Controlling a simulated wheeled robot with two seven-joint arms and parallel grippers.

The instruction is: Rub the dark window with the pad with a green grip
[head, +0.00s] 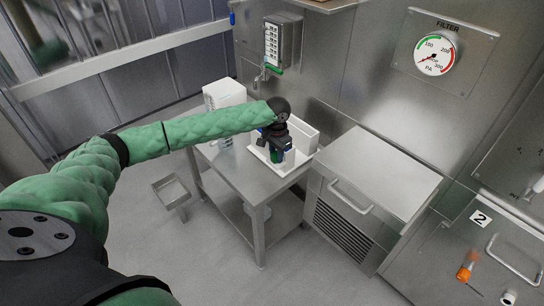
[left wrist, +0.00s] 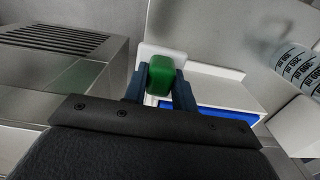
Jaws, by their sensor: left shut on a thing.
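My left gripper (head: 283,158) is over the small steel table, at the white apparatus (head: 310,140). In the left wrist view its two fingers (left wrist: 160,82) are shut on the green grip (left wrist: 160,76) of the pad. A white block, which looks like the pad (left wrist: 150,53), shows just beyond the grip. I cannot tell whether the pad touches a surface. I cannot make out the dark window for certain; the gripper may hide it. My right gripper is not in view.
The steel table (head: 238,172) also bears a white box (head: 224,94). A steel cabinet (head: 375,180) with a vent stands close to its right. A clear graduated cylinder (left wrist: 296,66) is near the gripper's right. A gauge (head: 434,54) is on the wall.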

